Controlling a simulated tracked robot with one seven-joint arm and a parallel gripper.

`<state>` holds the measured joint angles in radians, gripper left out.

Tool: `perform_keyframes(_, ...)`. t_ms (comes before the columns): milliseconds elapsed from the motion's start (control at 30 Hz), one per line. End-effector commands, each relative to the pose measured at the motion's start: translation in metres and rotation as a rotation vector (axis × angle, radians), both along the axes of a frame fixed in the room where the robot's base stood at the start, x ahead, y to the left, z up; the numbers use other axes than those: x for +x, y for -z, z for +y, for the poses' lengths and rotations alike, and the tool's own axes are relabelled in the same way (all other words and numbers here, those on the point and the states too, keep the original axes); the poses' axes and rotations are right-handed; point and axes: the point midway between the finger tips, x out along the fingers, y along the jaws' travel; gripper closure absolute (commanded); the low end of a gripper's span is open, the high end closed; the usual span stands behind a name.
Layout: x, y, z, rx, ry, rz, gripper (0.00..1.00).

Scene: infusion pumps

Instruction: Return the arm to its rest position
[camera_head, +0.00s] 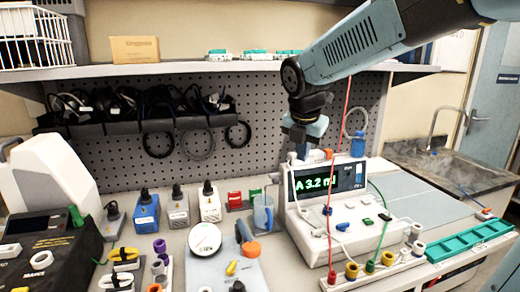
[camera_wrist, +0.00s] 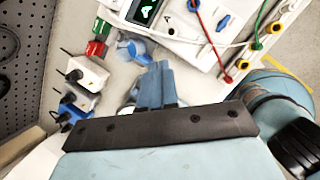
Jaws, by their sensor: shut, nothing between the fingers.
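My arm (camera_head: 350,48) comes in from the top right in the head view and bends down at its dark wrist joint. My gripper (camera_head: 302,152) points down just at the back left of the white infusion pump (camera_head: 330,200), whose display reads "A 3.2 ml". In the wrist view my gripper (camera_wrist: 158,82) has its blue-grey fingers together with nothing held. The pump's corner (camera_wrist: 143,12) shows beyond the fingertips. The gap between the fingertips and the pump cannot be told exactly.
A clear blue jug (camera_head: 262,214), a round dial (camera_head: 205,240) and several small boxes (camera_head: 147,212) crowd the bench. A shelf (camera_head: 200,68) runs behind the arm. A teal tray (camera_head: 470,240) lies at right, near the sink (camera_head: 455,170).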

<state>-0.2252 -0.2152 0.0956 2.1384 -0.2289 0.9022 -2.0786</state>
Motion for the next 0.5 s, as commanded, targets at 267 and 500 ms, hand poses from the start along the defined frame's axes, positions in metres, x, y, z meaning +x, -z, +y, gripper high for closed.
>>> perform_keyframes(267, -0.049, -0.008, -0.039, 0.255, 0.584, -0.073, 1.00)
perform_keyframes(500, -0.091, -0.008, -0.065, 0.486, 1.082, -0.124, 1.00)
